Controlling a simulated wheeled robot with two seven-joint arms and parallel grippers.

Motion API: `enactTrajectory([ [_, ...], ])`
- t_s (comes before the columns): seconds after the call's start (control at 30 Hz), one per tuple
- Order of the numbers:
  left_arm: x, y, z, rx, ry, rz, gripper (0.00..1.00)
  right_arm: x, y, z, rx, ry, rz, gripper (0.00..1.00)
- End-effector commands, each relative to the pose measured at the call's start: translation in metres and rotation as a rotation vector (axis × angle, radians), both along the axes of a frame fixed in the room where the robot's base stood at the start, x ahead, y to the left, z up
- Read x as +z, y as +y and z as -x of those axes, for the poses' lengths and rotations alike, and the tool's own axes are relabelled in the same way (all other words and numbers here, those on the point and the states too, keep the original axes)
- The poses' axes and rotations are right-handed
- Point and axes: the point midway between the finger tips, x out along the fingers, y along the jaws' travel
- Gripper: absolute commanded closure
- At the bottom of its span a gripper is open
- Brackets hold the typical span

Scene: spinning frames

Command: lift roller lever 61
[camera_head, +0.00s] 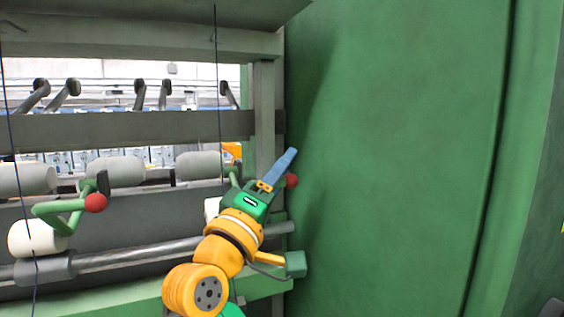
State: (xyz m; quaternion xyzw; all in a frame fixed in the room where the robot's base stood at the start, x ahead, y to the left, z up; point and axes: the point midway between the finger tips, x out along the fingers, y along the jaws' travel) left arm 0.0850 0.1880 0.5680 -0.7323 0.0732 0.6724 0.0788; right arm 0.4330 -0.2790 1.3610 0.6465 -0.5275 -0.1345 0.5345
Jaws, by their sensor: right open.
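Two green roller levers with red ball knobs show; no number is readable on either. The left lever (58,212) ends in a red knob (96,203) and stands over a white spool. The right lever (233,178) is mostly hidden behind my right gripper; its red knob (291,181) shows just right of the gripper. My right gripper (288,158) is open, with its blue fingers pointing up and right, close to that knob. I cannot tell whether they touch. Nothing shows between the fingers. My left gripper is out of view.
A large green panel (400,150) fills the right side, close to the gripper. Grey rollers (115,171) and a long grey bar (150,250) run across the frame at left. Thin dark threads hang vertically. A grey beam (120,130) crosses behind.

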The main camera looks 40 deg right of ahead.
Motion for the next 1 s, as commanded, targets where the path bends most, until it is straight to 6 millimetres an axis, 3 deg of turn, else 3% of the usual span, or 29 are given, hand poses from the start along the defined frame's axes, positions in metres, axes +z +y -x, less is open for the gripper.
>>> enactTrajectory([
  [0.13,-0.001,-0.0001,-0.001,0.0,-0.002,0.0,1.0,-0.0011,0.0002,0.0,0.0,0.0,0.0,0.52],
  [0.3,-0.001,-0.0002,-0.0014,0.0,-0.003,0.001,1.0,-0.0011,0.0003,0.0,0.0,0.001,0.0,0.98],
  [0.33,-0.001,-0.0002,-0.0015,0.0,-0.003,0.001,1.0,-0.0011,0.0003,0.0001,0.0,0.001,0.0,1.0],
  [1.0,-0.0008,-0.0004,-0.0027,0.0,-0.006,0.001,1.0,-0.0009,0.0003,0.0002,-0.001,0.0,0.001,1.0],
])
